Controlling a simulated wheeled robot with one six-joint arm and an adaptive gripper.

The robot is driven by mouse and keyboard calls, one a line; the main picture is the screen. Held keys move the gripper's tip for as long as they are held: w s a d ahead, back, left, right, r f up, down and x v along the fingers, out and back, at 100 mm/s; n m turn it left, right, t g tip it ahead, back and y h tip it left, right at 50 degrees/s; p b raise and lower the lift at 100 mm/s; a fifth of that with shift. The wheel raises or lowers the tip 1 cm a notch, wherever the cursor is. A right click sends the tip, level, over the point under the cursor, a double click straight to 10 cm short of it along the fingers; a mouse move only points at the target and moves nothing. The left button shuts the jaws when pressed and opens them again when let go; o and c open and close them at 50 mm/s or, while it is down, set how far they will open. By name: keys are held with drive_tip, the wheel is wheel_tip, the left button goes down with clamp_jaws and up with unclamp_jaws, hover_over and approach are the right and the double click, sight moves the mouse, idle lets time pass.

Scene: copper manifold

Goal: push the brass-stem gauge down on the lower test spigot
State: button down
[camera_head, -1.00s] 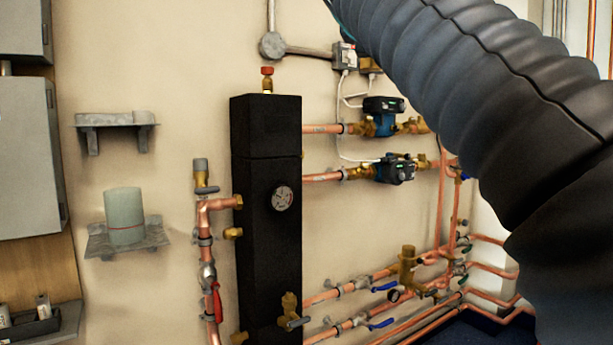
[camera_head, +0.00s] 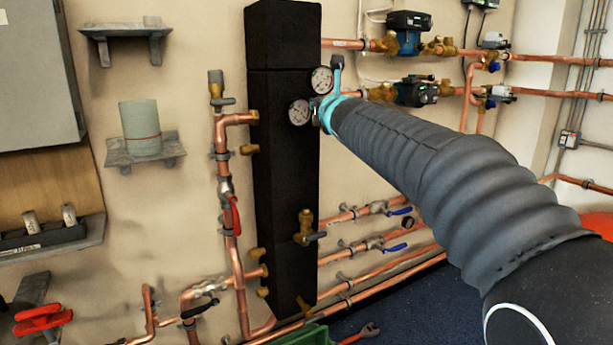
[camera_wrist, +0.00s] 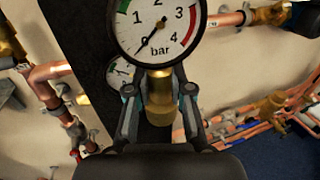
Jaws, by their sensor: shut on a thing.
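The gauge (camera_wrist: 157,25) has a white dial marked in bar and a brass stem (camera_wrist: 160,95). My gripper (camera_wrist: 160,110) is shut on that stem, one finger on each side. An upright brass fitting with a grey lever (camera_head: 306,226), apparently the lower test spigot, is low on the column's front. The held gauge is well above it. The spigot cannot be made out in the wrist view.
A second gauge (camera_head: 299,112) is on the black column (camera_head: 280,165), close behind the held one and partly hidden in the wrist view (camera_wrist: 118,73). Copper pipes with a red-handled valve (camera_head: 232,215) run left of the column. Blue-handled valves (camera_head: 396,246) are to its right.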

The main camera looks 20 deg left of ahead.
drive_tip(key=a+f+n+g+y, duration=0.1)
drive_tip(key=f, duration=0.4)
drive_tip(key=a+f+n+g+y+b, duration=0.1)
drive_tip(key=f, duration=0.5)
drive_tip(key=a+f+n+g+y+b, duration=0.1)
drive_tip(key=f+y, duration=0.1)
drive_tip(key=f, duration=0.4)
drive_tip(key=shift+a+f, duration=0.1)
drive_tip(key=shift+a, duration=0.2)
drive_tip(key=shift+f+b, duration=0.95)
drive_tip(key=shift+f, duration=1.4)
drive_tip(key=shift+b, duration=0.6)
drive_tip(key=shift+f+b, duration=0.95)
drive_tip(key=shift+b, duration=0.3)
drive_tip(key=c, duration=1)
unclamp_jaws()
drive_tip(key=shift+o, duration=0.2)
drive_tip(key=shift+f, duration=0.1)
drive_tip(key=shift+d, duration=0.1)
